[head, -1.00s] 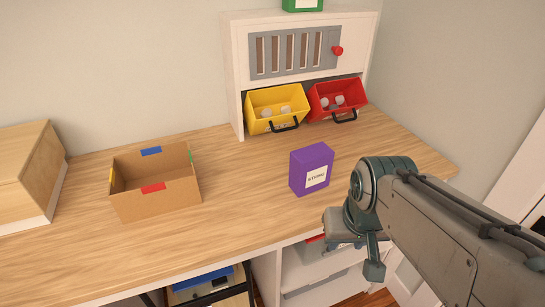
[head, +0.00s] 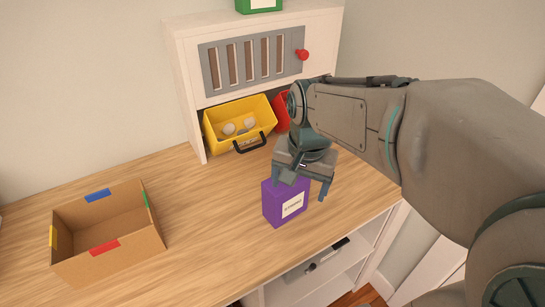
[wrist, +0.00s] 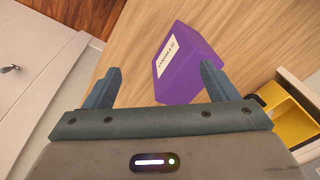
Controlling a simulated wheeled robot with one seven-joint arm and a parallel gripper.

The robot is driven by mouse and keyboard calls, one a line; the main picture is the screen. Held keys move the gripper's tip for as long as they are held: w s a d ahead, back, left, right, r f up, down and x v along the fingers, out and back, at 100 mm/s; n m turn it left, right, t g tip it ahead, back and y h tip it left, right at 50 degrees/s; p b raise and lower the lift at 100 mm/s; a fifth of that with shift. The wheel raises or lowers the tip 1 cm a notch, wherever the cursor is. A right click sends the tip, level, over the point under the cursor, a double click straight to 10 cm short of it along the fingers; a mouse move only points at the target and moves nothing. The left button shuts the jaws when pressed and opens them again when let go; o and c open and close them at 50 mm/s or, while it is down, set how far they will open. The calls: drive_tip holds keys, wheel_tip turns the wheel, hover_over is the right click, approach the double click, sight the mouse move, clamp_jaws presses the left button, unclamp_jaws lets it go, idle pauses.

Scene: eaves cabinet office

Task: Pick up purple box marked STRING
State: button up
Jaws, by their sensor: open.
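The purple box (head: 285,202) marked STRING stands upright on the wooden desk, near its front edge, with its white label facing front. My gripper (head: 300,190) is right above and behind the box's top in the head view, fingers pointing down. In the wrist view the purple box (wrist: 183,65) lies ahead of and partly between the two open fingers (wrist: 158,82), closer to the right one. The fingers are open and nothing is clamped. The head view does not show clearly whether a finger touches the box.
An open cardboard box (head: 105,235) with coloured tabs stands at the left of the desk. A white cabinet (head: 185,95) at the back holds a yellow bin (head: 240,125) and a red bin (head: 281,110), partly hidden by my arm. Desk between cardboard and purple boxes is clear.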

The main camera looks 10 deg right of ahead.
sight(286, 192)
drive_tip(key=w+r+m, duration=0.1)
drive_tip(key=w+m, duration=0.1)
drive_tip(key=w+r+m+g+p, duration=0.1)
drive_tip(key=w+m, duration=0.1)
drive_tip(key=w+m+p, duration=0.1)
drive_tip(key=w+m, duration=0.1)
drive_tip(key=shift+w+a+r, duration=0.15)
drive_tip(key=shift+w+r, duration=0.2)
drive_tip(key=shift+r, duration=0.05)
drive_tip(key=shift+w+m+g, duration=0.2)
drive_tip(key=shift+m+g, duration=0.1)
wheel_tip(286, 192, down, 8)
drive_tip(key=shift+f, duration=0.25)
drive_tip(key=shift+w+a+f+p, duration=0.1)
drive_tip(key=shift+f+p, duration=0.25)
drive_tip(key=shift+f, duration=1)
drive_tip(key=shift+a+f+p, duration=0.1)
drive_tip(key=shift+f+p, duration=0.2)
drive_tip(key=shift+f, duration=1)
drive_tip(key=c, duration=1.2)
drive_tip(key=shift+r, duration=0.1)
